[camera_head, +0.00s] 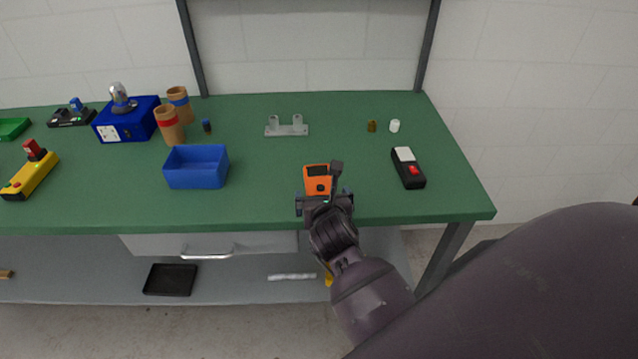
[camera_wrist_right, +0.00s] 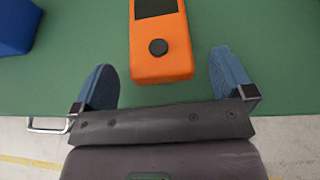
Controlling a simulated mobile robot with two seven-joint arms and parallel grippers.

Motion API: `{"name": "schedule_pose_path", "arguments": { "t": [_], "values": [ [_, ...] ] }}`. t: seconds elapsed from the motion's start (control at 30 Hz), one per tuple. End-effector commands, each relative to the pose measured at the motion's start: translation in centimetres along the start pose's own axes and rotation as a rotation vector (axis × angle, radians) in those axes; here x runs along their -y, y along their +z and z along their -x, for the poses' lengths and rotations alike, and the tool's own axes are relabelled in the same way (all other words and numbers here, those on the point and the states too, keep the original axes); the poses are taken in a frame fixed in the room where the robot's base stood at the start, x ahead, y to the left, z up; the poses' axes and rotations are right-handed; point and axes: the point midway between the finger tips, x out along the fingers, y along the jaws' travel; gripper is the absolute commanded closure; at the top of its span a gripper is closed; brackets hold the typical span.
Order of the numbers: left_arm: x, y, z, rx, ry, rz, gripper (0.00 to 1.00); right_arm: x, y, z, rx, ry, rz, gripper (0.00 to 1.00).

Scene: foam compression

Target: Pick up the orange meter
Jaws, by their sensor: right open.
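The orange meter (camera_head: 318,180) lies on the green table near its front edge, with a dark screen and a round black knob. It also shows in the right wrist view (camera_wrist_right: 161,62), where its near end lies just ahead of the gap between my fingers. My right gripper (camera_head: 325,195) is open and empty at the near end of the meter. Its two blue fingertips (camera_wrist_right: 164,88) stand apart, one on each side of the meter's line, not touching it. My left gripper is not in view.
A blue bin (camera_head: 196,168) stands left of the meter, and a black device with a red button (camera_head: 408,170) lies to the right. A grey bracket (camera_head: 286,127) is behind. The green table (camera_head: 260,200) is clear around the meter. A drawer handle (camera_head: 207,255) is below.

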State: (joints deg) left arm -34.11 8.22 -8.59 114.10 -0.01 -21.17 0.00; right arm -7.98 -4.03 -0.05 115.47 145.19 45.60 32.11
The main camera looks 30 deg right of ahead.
Motion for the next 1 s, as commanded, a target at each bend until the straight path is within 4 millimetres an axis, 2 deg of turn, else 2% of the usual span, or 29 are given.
{"name": "schedule_pose_path", "arguments": {
  "t": [0.1, 0.2, 0.5, 0.87, 1.0],
  "values": [
    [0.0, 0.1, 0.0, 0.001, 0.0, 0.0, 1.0, 0.0, 0.1, -1.6, 0.001, 0.0, 0.002, 0.0],
    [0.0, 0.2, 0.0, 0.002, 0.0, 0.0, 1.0, -0.1, 0.1, -2.5, 0.001, 0.0, 0.001, 0.0],
    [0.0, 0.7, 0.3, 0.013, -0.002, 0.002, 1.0, 0.0, 0.1, -2.7, 0.001, 0.0, 0.0, 0.02],
    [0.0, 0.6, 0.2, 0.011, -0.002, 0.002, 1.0, 0.0, 0.1, -2.7, 0.001, 0.0, 0.001, 0.57],
    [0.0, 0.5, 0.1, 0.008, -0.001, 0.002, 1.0, 0.0, 0.1, -2.7, 0.002, 0.0, 0.001, 0.57]
  ]
}}
